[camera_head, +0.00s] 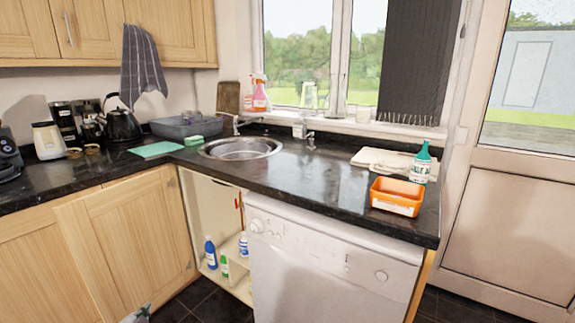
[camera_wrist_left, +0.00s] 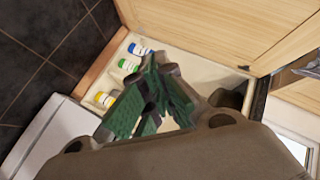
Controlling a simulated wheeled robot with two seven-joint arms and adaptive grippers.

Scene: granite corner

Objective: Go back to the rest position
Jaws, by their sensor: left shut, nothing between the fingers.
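My left gripper (camera_head: 137,314) shows only as a small piece at the bottom edge of the head view, low in front of the wooden cabinet doors. In the left wrist view its green-padded fingers (camera_wrist_left: 150,95) are shut with nothing between them. Beyond them is the open cupboard (camera_wrist_left: 161,51) under the counter. My right gripper is not in view.
In the cupboard stand a blue bottle (camera_head: 210,253), a green bottle (camera_head: 224,265) and a white bottle (camera_head: 243,245). A white dishwasher (camera_head: 325,272) stands beside it. The counter above holds an orange tub (camera_head: 396,197), a green-capped bottle (camera_head: 420,165) and a sink (camera_head: 240,148).

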